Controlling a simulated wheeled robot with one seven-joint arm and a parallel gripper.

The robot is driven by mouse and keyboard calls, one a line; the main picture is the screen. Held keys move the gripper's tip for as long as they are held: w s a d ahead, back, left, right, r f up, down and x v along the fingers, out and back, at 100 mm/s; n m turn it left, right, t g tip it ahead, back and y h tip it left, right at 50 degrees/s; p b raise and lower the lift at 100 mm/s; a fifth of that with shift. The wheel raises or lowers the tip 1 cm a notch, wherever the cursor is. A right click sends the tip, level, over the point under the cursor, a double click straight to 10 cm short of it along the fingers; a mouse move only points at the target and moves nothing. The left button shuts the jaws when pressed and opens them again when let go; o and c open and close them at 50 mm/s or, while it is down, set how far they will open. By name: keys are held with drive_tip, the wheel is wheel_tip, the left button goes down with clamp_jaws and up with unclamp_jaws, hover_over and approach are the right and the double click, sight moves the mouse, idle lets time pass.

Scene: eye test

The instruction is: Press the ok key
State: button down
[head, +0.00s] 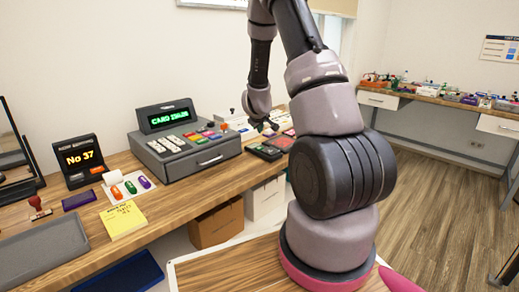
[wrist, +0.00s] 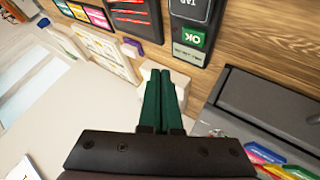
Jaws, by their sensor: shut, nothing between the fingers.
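The ok key is a green patch marked OK (wrist: 194,38), upside down in the wrist view, on a black card terminal (wrist: 191,17) that also bears the letters TAP. My gripper (wrist: 160,73) has dark green fingers, closed together and empty. In the wrist view its tips lie below and left of the ok key, apart from it in the picture; I cannot tell their height. In the head view my gripper (head: 268,126) hangs above the counter, right of the cash register. Dark devices (head: 265,151) lie below it there, too small to read.
The grey cash register (head: 190,152) stands left of my gripper; its body (wrist: 270,110) fills the right of the wrist view. A white object (wrist: 180,83) lies by the fingertips, and a purple one (wrist: 133,48) nearby. Coloured cards (wrist: 98,17) lie at upper left. Bare wood (wrist: 265,30) shows beside the terminal.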

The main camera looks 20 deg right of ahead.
sight(260, 149)
drive_tip(key=shift+f, duration=2.7)
drive_tip(key=shift+f, duration=0.4)
drive_tip(key=shift+f, duration=0.35)
idle(0.5)
drive_tip(key=shift+r, duration=0.75)
drive_tip(key=shift+r, duration=2.55)
